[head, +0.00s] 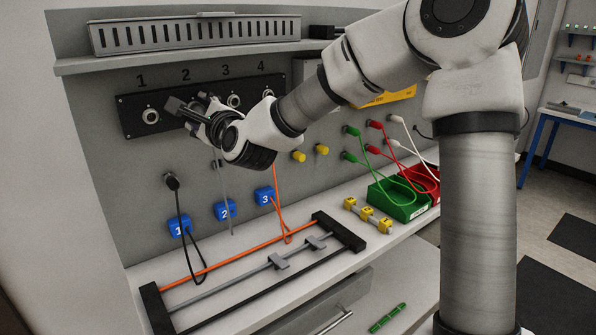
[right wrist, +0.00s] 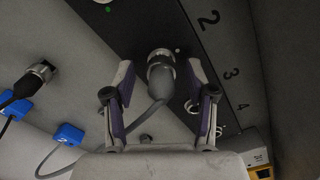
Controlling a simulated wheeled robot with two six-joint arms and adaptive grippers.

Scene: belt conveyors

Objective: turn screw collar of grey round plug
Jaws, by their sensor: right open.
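The grey round plug (right wrist: 161,84) sits at the socket under number 2 on the black panel (head: 128,121). Its metal screw collar (right wrist: 160,57) is at the panel end, and its grey cable (head: 226,190) hangs down. My right gripper (head: 187,112) is at the panel in front of socket 2. In the right wrist view its two fingers (right wrist: 160,72) are open, one on each side of the plug, with gaps visible on both sides. My left gripper is not in view.
A black plug (head: 171,181) with a black cable is in the wall at lower left. Blue blocks 1 (head: 179,228), 2 (head: 225,210) and 3 (head: 265,195) are below. A rail frame (head: 204,271) lies on the bench. A slotted duct (head: 195,33) is above the panel.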

